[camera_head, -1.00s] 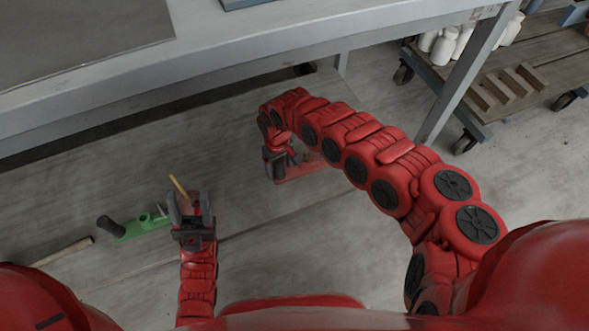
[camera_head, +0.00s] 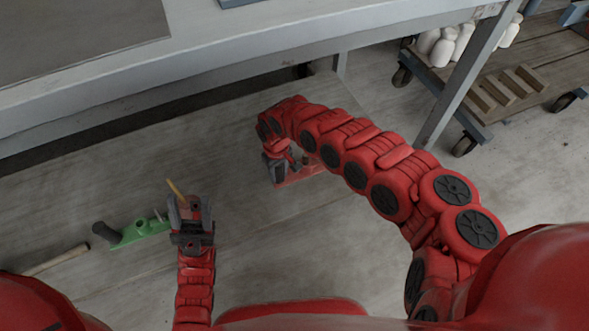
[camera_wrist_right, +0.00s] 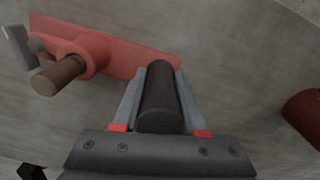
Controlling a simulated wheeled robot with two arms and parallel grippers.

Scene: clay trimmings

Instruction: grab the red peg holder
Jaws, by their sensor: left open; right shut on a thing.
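The red peg holder (camera_head: 298,178) is on the lower board under the bench, partly hidden by my right arm. In the right wrist view it is a flat red plate (camera_wrist_right: 132,54) with a brown peg (camera_wrist_right: 58,76), a grey metal piece and a dark round handle (camera_wrist_right: 160,95). My right gripper (camera_wrist_right: 158,88) is shut on that dark handle, one finger on each side. My left gripper (camera_head: 187,208) is open beside a green holder (camera_head: 142,233), to its right. I cannot tell whether the red holder is lifted.
A thin yellow stick (camera_head: 175,188) shows just beyond my left gripper. A wooden-handled tool (camera_head: 58,260) lies at the left. The grey bench (camera_head: 300,42) overhangs the far side, with a leg at the right. A wheeled cart (camera_head: 500,85) with white bottles stands at the back right.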

